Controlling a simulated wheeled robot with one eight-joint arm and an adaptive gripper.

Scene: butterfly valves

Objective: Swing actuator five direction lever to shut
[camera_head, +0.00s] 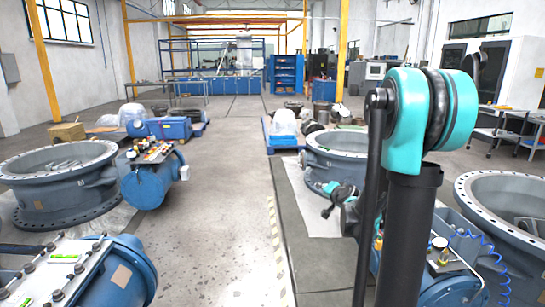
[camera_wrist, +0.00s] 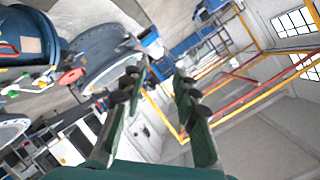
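My gripper (camera_wrist: 159,76) is open and empty in the wrist view, its two dark green fingers apart with black joints. In that tilted view a blue actuator (camera_wrist: 30,32) is at the upper left, with a red handle (camera_wrist: 70,77) and green-tipped fittings (camera_wrist: 12,91) beside it. The gripper is apart from them. In the head view a blue actuator (camera_head: 455,290) with a coiled blue hose is at the lower right, partly hidden by my arm. Other blue actuators stand at the left (camera_head: 150,185) and lower left (camera_head: 115,268). No number five is readable, and the lever's position is unclear.
Large grey flanged valve bodies stand at the left (camera_head: 62,185), right (camera_head: 515,215) and middle right (camera_head: 340,142). A blue pallet (camera_head: 281,142) lies farther back. The central floor aisle (camera_head: 232,190) is clear. A trolley (camera_head: 500,132) stands at right.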

